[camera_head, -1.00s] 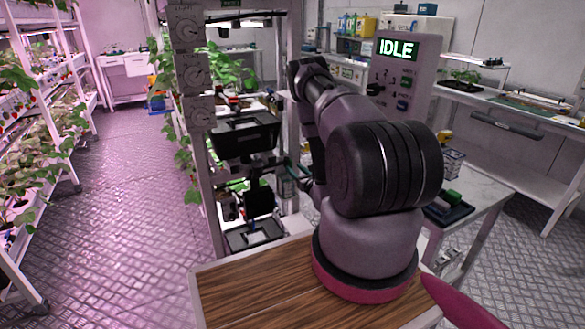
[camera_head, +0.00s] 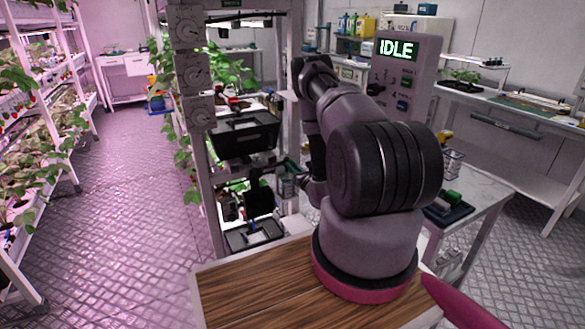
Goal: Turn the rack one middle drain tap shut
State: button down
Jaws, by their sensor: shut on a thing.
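My arm reaches from its round base to the near rack (camera_head: 208,180), and its wrist bends down beside the rack's right side. My gripper (camera_head: 287,184) is small and dark there, among the rack's lower fittings. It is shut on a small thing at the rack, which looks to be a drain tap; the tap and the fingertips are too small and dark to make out. The angle of the tap's handle cannot be told.
A black tub (camera_head: 245,136) sits on the rack, with a dark box (camera_head: 258,200) and a lower tray (camera_head: 250,236) below. Dials (camera_head: 194,68) line the rack's post. A panel reading IDLE (camera_head: 398,49) stands behind my arm. The aisle floor (camera_head: 125,200) at left is clear.

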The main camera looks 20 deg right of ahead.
jog(key=m, duration=0.3)
jog(key=shift+f+m, duration=0.1)
jog(key=shift+m, duration=0.3)
jog(key=c, duration=0.8)
grip_release()
jog(key=shift+c, duration=0.2)
jog(key=shift+d, duration=0.1)
notch_tip(320, 180, up, 10)
